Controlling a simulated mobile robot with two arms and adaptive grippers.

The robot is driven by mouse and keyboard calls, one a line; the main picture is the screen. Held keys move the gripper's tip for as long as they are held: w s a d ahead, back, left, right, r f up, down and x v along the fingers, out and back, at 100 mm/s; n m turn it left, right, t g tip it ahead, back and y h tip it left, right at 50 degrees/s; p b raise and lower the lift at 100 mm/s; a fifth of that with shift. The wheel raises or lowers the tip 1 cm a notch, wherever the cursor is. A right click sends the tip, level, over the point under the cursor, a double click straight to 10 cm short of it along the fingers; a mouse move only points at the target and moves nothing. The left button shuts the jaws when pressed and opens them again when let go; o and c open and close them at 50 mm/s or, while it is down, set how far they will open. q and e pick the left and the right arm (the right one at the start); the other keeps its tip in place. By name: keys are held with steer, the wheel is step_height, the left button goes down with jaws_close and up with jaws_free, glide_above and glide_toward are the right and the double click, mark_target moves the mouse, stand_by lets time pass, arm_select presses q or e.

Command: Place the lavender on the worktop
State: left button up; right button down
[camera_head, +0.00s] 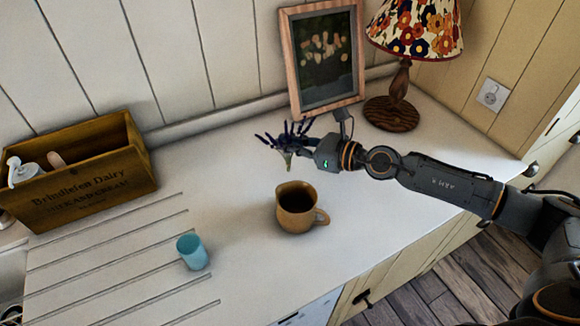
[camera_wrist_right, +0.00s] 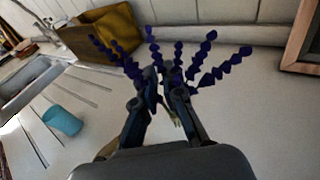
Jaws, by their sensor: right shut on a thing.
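The lavender (camera_head: 287,138) is a small bunch with dark purple flower spikes and pale stems. My right gripper (camera_head: 297,147) is shut on it and holds it above the white worktop (camera_head: 235,180), behind the brown jug. In the right wrist view the purple spikes (camera_wrist_right: 210,70) fan out beyond the fingers of my right gripper (camera_wrist_right: 167,85). The fingers hide part of the stems. My left gripper is not in view.
A brown jug (camera_head: 295,208) and a blue cup (camera_head: 192,252) stand on the worktop. A wooden crate (camera_head: 85,185) is at the left, a picture frame (camera_head: 292,62) and a flowered lamp (camera_head: 400,85) at the back. Bare worktop lies between crate and jug.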

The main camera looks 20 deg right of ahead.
steer(key=shift+w+d+f+b, duration=0.15)
steer(key=shift+w+f+b, duration=0.2)
steer(key=shift+f, duration=0.6)
steer(key=shift+w+d+f+b, duration=0.2)
steer(key=shift+w+f+b, duration=0.15)
steer(key=shift+f, duration=0.55)
steer(key=shift+w+d+f+b, duration=0.15)
steer(key=shift+w+f+b, duration=0.2)
steer(key=shift+f, duration=0.6)
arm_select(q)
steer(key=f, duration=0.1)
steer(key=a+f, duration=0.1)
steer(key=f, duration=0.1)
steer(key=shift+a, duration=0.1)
arm_select(e)
steer(key=shift+f, duration=0.15)
steer(key=c, duration=1.4)
jaws_free()
steer(key=shift+c, duration=0.2)
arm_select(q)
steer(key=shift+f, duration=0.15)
